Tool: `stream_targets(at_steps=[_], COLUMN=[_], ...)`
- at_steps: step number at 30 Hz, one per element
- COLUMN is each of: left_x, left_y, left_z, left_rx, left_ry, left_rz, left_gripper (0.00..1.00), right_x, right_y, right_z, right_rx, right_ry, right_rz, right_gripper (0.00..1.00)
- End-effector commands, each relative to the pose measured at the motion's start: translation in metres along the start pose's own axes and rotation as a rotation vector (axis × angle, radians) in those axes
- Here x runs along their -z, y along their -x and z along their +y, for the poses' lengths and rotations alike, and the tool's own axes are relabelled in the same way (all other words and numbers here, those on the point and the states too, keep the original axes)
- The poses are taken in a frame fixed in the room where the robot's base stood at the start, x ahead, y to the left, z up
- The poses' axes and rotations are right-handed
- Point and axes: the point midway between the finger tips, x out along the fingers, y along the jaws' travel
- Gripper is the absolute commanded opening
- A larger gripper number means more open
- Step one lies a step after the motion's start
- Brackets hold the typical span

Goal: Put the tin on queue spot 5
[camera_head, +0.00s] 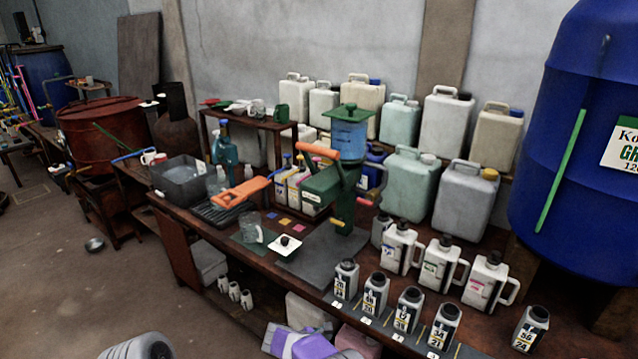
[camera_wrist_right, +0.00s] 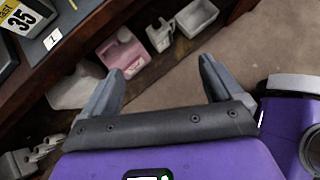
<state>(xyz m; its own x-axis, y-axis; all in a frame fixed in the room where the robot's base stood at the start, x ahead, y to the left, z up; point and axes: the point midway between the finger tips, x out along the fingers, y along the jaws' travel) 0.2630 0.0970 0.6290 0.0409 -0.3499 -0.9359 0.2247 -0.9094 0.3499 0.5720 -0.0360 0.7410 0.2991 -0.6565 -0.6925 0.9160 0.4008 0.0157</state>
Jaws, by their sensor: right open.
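Several small grey tins with dark caps and yellow-and-white number labels stand at the table's front. A row of them, starting with one tin (camera_head: 346,280), stands upright along a dark strip with number cards up to 4. Another tin (camera_head: 530,328) stands upright apart, farther right. I cannot make out a spot 5 card. My right gripper (camera_wrist_right: 162,80) is open and empty, in front of and below the table edge. In the wrist view, part of a tin marked 35 (camera_wrist_right: 20,18) shows near card 1 (camera_wrist_right: 52,38). My left gripper is not in view.
White jugs with handles (camera_head: 435,262) stand behind the tin row. A green hand-cranked machine (camera_head: 335,190) stands mid-table. Containers, including a pink one (camera_wrist_right: 122,52), sit on the shelf below. A blue vat (camera_head: 570,130) rises at right. The floor at left is mostly clear.

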Motion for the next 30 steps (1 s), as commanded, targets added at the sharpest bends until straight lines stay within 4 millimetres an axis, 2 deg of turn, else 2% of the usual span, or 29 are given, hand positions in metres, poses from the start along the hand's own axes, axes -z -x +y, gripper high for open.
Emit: stream_targets(at_steps=[3, 5, 7, 11, 15, 19, 24, 27, 30], left_x=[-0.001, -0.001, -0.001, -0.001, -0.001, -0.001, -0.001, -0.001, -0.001], left_y=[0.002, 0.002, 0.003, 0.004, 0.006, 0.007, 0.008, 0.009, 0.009], left_z=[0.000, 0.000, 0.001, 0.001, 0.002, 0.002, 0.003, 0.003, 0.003], left_rx=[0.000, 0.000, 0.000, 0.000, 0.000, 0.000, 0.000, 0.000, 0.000], left_ry=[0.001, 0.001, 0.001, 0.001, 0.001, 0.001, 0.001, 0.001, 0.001], left_rz=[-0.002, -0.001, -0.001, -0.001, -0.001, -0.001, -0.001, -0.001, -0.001], left_gripper=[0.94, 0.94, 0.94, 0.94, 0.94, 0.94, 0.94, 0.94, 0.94], right_x=[0.026, 0.044, 0.066, 0.106, 0.131, 0.136, 0.128, 0.121, 0.118], right_y=[-0.035, -0.051, -0.066, -0.071, -0.056, -0.038, -0.023, -0.020, -0.018], right_z=[-0.036, -0.060, -0.093, -0.155, -0.209, -0.249, -0.288, -0.302, -0.309], right_rx=[0.082, 0.139, 0.226, 0.421, 0.656, 0.868, 1.061, 1.117, 1.140], right_ry=[-0.090, -0.161, -0.281, -0.580, -0.968, -1.357, -1.772, -1.919, -1.990], right_rz=[0.173, 0.279, 0.416, 0.657, 0.830, 0.892, 0.852, 0.812, 0.789], right_gripper=[0.93, 0.93, 0.93, 0.93, 0.93, 0.93, 0.93, 0.93, 0.93])
